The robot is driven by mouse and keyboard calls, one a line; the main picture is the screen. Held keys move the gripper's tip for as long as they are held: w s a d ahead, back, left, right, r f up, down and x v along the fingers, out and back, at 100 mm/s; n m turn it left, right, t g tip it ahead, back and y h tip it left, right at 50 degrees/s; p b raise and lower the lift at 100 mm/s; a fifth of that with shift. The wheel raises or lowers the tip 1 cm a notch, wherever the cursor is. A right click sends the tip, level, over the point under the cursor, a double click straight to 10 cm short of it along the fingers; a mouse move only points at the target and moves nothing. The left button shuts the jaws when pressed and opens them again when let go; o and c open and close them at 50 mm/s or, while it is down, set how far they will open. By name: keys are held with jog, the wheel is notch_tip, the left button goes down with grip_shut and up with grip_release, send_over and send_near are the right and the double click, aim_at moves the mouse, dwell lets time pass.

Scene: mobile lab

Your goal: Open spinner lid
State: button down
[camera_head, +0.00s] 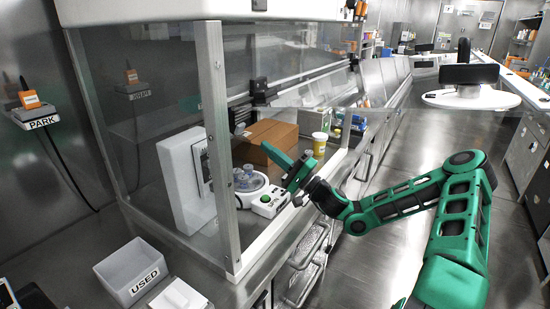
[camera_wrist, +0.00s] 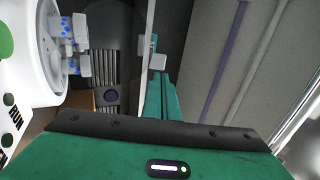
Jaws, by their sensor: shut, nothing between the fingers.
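The spinner (camera_head: 268,203) is a white device with a green button, standing inside the glass-fronted hood. Clear tubes (camera_head: 246,179) show in its round top. In the wrist view the spinner (camera_wrist: 38,75) fills the left edge, with blue-dotted tubes (camera_wrist: 72,40) and a RUN label. I cannot make out a separate lid or whether it is raised. My gripper (camera_head: 266,147) is shut and empty, reaching into the hood above and right of the spinner. Its green fingers (camera_wrist: 156,62) show together in the wrist view, right of the spinner and apart from it.
A cardboard box (camera_head: 265,140) stands behind the gripper. A yellow-labelled jar (camera_head: 320,143) is to the right. A white panel box (camera_head: 186,180) stands left of the spinner. The hood's metal post (camera_head: 219,140) is nearby. A USED bin (camera_head: 131,272) is outside, front left.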

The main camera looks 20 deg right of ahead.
aim_at(243, 128)
jog(key=x, duration=0.8)
jog(key=shift+w+a, duration=0.1)
